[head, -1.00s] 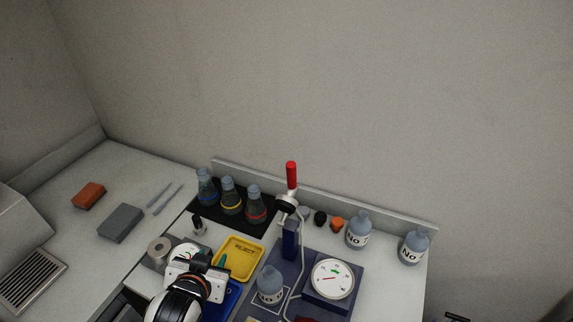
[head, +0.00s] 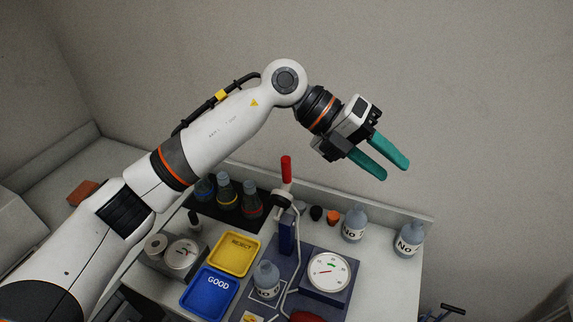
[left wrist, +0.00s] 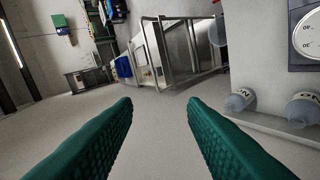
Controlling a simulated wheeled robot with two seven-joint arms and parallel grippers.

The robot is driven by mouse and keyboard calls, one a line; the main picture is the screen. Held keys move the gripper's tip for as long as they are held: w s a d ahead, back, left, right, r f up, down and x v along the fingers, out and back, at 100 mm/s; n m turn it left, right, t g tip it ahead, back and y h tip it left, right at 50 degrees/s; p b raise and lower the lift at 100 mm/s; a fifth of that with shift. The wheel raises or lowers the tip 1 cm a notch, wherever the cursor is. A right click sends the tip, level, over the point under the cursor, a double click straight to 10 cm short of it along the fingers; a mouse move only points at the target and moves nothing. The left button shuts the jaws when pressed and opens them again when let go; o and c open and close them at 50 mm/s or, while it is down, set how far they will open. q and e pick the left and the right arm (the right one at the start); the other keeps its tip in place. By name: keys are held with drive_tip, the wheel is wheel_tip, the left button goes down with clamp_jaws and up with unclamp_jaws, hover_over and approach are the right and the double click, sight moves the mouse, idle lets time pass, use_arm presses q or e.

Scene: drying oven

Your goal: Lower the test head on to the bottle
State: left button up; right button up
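The test stand (head: 286,238) is a blue post with a red-handled lever (head: 286,170) pointing up. A dark round part sits near the lever's foot; I cannot make out the test head clearly. A grey-blue bottle (head: 266,281) stands upright on the stand's base, left of a round white gauge (head: 329,272). My left gripper (head: 395,170) is raised above and right of the lever, clear of it. Its green fingers are apart and empty; the left wrist view shows the gap between them (left wrist: 160,105). My right gripper is not in view.
A yellow REJECT tray (head: 234,270) and a blue GOOD tray (head: 193,302) lie left of the stand. Flasks (head: 226,192) stand on a black mat behind. Two bottles marked No (head: 353,226) (head: 409,240) stand at the back right. A wall rises behind the bench.

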use_arm(q)
drive_tip(key=w+a+t+y, duration=0.3)
drive_tip(key=w+a+y, duration=0.2)
drive_tip(key=a+y, duration=0.15)
wheel_tip(320, 180, up, 3)
drive_tip(key=n+t+y, duration=0.1)
drive_tip(key=n+y, duration=0.2)
drive_tip(key=y, duration=0.1)
hover_over(286, 158)
drive_tip(key=shift+s+d, duration=0.1)
drive_tip(key=shift+d, duration=0.1)
drive_tip(key=shift+a+y, duration=0.25)
wheel_tip(286, 158, down, 11)
drive_tip(key=p, duration=0.3)
drive_tip(key=shift+r+p, duration=0.15)
drive_tip(key=shift+p, duration=0.2)
drive_tip(key=shift+f, duration=0.55)
clamp_jaws()
